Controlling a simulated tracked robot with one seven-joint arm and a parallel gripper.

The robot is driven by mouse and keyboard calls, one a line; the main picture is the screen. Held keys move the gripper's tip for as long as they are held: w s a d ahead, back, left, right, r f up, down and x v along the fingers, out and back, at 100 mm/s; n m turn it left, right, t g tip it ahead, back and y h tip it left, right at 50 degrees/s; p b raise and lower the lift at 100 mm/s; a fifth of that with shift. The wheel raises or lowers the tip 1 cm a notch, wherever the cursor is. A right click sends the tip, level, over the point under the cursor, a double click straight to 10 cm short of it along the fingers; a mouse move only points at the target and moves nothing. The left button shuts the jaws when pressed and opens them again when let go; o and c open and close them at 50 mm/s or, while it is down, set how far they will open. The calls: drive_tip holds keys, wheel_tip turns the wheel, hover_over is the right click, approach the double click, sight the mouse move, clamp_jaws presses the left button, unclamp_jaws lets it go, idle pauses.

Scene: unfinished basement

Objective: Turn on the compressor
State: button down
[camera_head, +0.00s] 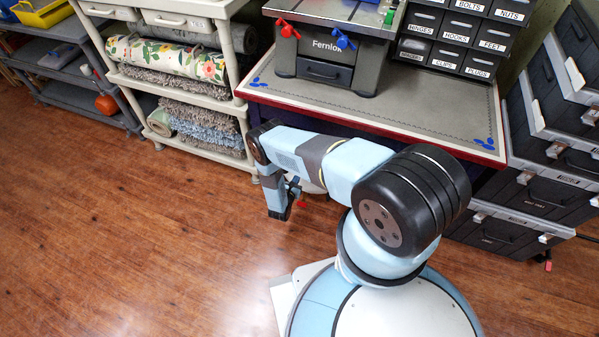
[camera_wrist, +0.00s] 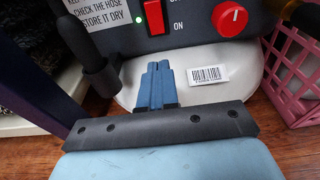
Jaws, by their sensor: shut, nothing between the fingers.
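The compressor's dark control panel (camera_wrist: 192,26) fills the top of the wrist view. It carries a red rocker switch (camera_wrist: 154,17), with "ON" printed at its lower right, and a red round knob (camera_wrist: 230,18). A small green light (camera_wrist: 138,20) shows left of the switch. I cannot tell which way the rocker is tipped. Below the panel is the compressor's white body (camera_wrist: 240,62) with a barcode label. My gripper (camera_wrist: 158,66) is shut and empty, its blue fingertips below the switch and apparently apart from it. In the head view, my arm hides most of the compressor.
A pink basket (camera_wrist: 290,68) stands right of the compressor, and a dark upright post (camera_wrist: 92,62) stands left. The workbench (camera_head: 400,118) overhangs this spot. Shelves with rolled rugs (camera_head: 205,125) are left, stacked black drawers (camera_head: 515,215) right. The wooden floor (camera_head: 130,230) is clear.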

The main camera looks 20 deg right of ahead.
drive_tip(key=f+v, duration=0.1)
drive_tip(key=v, duration=0.6)
drive_tip(key=shift+f, duration=0.45)
